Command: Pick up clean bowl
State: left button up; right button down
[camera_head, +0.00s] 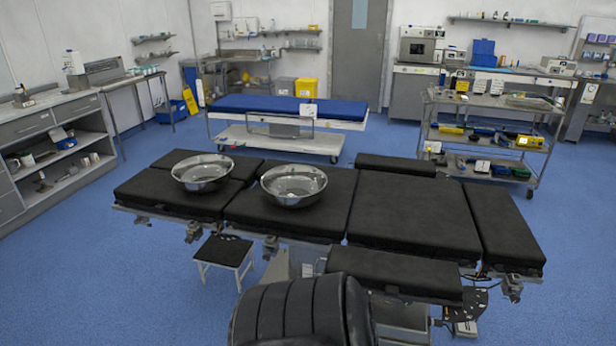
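Two shiny metal bowls stand upright on the black padded operating table (410,212). The left bowl (203,172) sits on the left pad, and the right bowl (294,185) sits just right of it on the middle pad, with a small gap between them. The right bowl shows pale patches at its bottom, which may be reflections or contents. I cannot tell for sure which bowl is the clean one. Neither of my grippers is in view, and nothing touches the bowls.
The table's right pads are bare. A small black-topped stool (225,251) stands at its near side. Behind are a blue-topped trolley (290,108) and a loaded metal cart (492,142). A grey counter (48,125) lines the left wall. Blue floor is open at left and right.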

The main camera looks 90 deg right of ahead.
aim_at(293, 186)
jog(key=z, duration=2.7)
jog(key=i+j+z, duration=0.15)
jog(key=i+z, duration=0.2)
jog(key=i, duration=0.35)
